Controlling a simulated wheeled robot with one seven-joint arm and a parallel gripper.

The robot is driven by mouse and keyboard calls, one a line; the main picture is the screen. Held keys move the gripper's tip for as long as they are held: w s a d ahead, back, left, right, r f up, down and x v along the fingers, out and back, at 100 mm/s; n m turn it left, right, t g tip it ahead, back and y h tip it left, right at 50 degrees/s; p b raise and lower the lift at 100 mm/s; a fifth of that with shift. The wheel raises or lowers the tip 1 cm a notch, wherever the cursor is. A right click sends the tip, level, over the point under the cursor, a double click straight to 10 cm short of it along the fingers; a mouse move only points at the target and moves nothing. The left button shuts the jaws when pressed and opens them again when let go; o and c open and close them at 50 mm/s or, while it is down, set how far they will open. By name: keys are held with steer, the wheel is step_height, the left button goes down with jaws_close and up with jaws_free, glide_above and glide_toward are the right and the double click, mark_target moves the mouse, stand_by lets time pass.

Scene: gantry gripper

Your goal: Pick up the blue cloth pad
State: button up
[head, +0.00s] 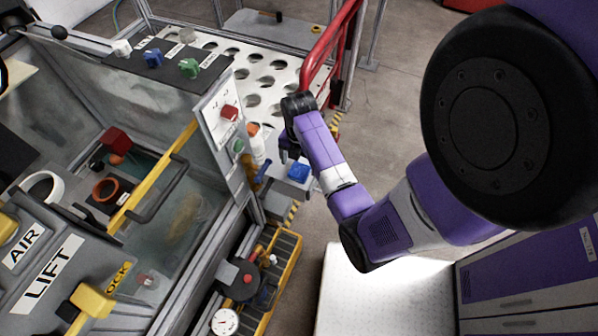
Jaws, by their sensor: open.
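A small blue pad (298,171) lies on a light grey ledge (291,187) in the middle of the head view, beside the machine's control panel. I take it to be the cloth pad. My gripper (289,155) hangs at the end of my purple arm, just above and to the left of the pad in the picture. Its fingers are small and dark here; it is open, with nothing seen in it. Whether the fingers touch the pad or ledge I cannot tell.
A control panel (223,118) with red and green buttons stands left of my gripper, with a white-and-orange bottle (256,146) near it. A red rail (329,48) and a perforated white plate (262,70) are behind. A yellow tray (284,270) lies below. Open floor is to the right.

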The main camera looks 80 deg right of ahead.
mark_target(299, 170)
steer(key=shift+f, duration=1.45)
steer(key=shift+c, duration=0.5)
steer(key=c, duration=1.5)
step_height(299, 170, up, 20)
steer(key=p, duration=0.6)
steer(key=shift+p, duration=0.3)
